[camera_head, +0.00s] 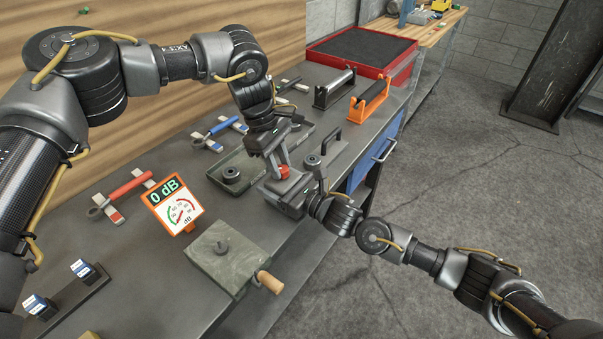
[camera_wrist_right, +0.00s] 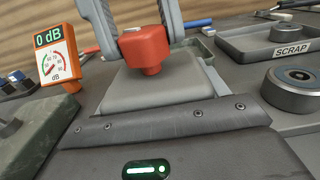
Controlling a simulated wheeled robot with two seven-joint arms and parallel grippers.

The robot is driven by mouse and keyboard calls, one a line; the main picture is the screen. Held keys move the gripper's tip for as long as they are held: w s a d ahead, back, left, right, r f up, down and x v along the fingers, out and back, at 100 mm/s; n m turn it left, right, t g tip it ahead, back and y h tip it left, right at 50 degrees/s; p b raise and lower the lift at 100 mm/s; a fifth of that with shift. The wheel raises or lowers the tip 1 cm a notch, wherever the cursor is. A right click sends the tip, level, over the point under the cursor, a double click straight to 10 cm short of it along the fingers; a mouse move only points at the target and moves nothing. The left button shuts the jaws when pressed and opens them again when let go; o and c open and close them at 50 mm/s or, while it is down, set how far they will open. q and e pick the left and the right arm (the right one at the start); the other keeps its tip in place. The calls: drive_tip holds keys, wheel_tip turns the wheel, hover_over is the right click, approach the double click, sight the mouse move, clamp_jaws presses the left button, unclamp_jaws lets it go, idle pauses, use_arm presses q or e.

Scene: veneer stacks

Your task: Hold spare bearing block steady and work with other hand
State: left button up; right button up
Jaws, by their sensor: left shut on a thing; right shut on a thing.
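The grey block (camera_wrist_right: 170,86), which I take to be the spare bearing block, sits just beyond my right gripper's body in the right wrist view. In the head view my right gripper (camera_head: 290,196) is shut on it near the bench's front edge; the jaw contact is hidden. My left gripper (camera_head: 281,164) comes down from above and is shut on a red-orange piece (camera_wrist_right: 148,52). That piece is at the top of the grey block, between the two grey fingers. I cannot tell whether it is seated in the block or only touching it.
A 0 dB meter (camera_head: 173,203) and a grey-green block with a wooden handle (camera_head: 270,283) stand left of the grippers. A SCRAP tray (camera_wrist_right: 262,50) and a round metal part (camera_wrist_right: 296,88) are close on the right in the wrist view. A red tray (camera_head: 405,64) lies farther back.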

use_arm(q)
drive_tip(key=shift+w+m, duration=0.1)
drive_tip(key=shift+m, duration=0.8)
drive_tip(key=shift+m+g+y, duration=0.3)
drive_tip(key=shift+m+g, duration=0.1)
drive_tip(key=shift+m, duration=0.5)
drive_tip(key=shift+m, duration=0.9)
drive_tip(key=shift+d+m+g+y, duration=0.1)
drive_tip(key=shift+m+g+y, duration=0.3)
drive_tip(key=shift+m, duration=0.5)
